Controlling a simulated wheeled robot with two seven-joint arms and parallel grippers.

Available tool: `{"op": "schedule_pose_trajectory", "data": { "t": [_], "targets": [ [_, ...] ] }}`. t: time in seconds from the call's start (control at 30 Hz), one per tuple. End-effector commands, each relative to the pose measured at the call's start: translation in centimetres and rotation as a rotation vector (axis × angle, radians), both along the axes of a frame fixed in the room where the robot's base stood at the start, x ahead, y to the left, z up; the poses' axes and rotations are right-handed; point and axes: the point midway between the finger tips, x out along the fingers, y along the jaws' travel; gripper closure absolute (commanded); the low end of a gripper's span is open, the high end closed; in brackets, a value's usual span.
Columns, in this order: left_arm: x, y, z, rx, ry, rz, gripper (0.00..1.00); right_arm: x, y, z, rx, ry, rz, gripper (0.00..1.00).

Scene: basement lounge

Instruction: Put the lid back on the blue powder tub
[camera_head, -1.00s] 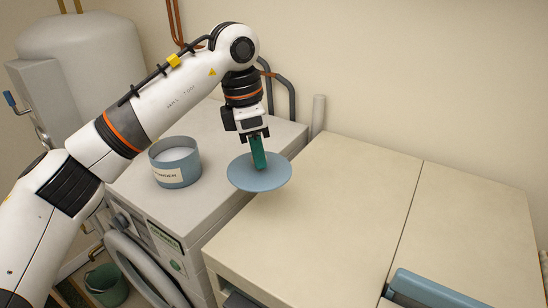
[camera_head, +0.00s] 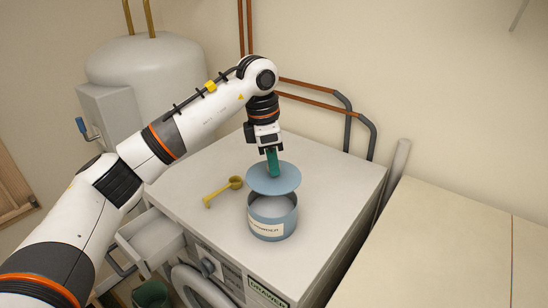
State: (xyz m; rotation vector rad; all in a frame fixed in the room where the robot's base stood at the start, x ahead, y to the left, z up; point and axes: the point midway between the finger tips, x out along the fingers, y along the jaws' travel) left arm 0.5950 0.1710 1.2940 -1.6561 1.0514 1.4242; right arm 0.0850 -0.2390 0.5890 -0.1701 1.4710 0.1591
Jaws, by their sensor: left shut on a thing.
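The blue powder tub (camera_head: 272,219) stands upright on the washing machine top, open, with pale powder showing inside and a label on its front. My left gripper (camera_head: 271,150) is shut on the green upright handle (camera_head: 272,163) of the blue round lid (camera_head: 272,180). The lid is held roughly level above the tub, over its rear part. A gap shows between the lid and the tub's front rim; the lid hides the back rim, so I cannot tell if they touch there. My right gripper is not in view.
A yellow scoop (camera_head: 224,191) lies on the washing machine top (camera_head: 335,180), left of the tub. An open drawer (camera_head: 150,240) juts from the machine's front left. A beige counter (camera_head: 440,245) is at the right. Pipes run along the wall behind.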

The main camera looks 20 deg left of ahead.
Motion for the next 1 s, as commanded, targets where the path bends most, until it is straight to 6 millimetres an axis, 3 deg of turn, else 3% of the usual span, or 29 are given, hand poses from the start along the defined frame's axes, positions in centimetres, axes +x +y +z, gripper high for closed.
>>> {"op": "schedule_pose_trajectory", "data": {
  "t": [0.2, 0.5, 1.0],
  "targets": [
    [0.0, 0.0, -2.1, -0.001, 0.000, 0.000, 0.96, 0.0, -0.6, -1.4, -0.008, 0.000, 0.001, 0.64],
    [0.0, 0.0, -5.0, 0.000, 0.000, 0.000, 0.96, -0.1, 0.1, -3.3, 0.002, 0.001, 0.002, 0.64],
    [0.0, 0.0, -5.6, 0.000, 0.000, 0.000, 0.96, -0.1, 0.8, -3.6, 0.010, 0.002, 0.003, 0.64]
  ]
}}
